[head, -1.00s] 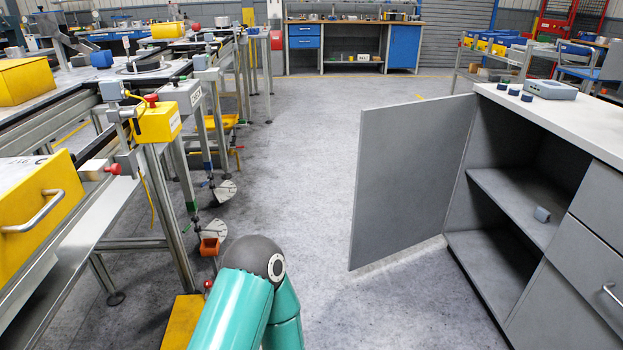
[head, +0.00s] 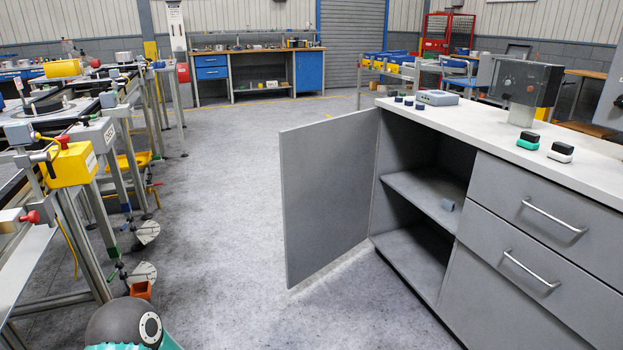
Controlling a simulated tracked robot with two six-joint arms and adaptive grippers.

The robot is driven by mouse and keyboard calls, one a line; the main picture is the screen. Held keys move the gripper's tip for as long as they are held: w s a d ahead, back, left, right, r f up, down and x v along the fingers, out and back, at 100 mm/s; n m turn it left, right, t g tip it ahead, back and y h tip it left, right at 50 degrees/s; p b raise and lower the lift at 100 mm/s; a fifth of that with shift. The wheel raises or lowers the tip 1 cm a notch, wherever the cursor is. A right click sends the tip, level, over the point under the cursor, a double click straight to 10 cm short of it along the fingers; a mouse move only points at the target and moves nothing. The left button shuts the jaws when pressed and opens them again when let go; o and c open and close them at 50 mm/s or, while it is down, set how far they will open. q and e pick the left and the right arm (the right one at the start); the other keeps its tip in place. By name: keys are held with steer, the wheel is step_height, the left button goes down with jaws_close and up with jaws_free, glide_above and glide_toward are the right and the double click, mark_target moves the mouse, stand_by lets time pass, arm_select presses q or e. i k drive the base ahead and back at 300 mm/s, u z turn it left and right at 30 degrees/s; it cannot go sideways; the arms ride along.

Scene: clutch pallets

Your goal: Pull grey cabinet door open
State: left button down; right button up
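The grey cabinet (head: 535,262) stands at the right in the head view. Its grey door (head: 327,195) stands wide open, swung out to the left, and its handle does not show. Only a teal and dark grey joint of one of my arms shows at the bottom left, apart from the door. Neither gripper is in view.
The white cabinet top (head: 590,170) carries several small items and a dark box-shaped device (head: 525,80). Yellow-boxed conveyor stations (head: 70,163) line the left. A workbench (head: 258,68) stands at the back. The grey floor (head: 220,190) between is clear.

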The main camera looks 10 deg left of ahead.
mark_target(327, 166)
steer(key=z, duration=0.45)
steer(key=i, duration=1.75)
steer(key=u, duration=0.75)
steer(key=i, duration=0.25)
steer(key=u, duration=0.15)
steer(key=k, duration=0.95)
steer(key=u, duration=0.15)
steer(key=i, duration=0.95)
steer(key=z, duration=0.05)
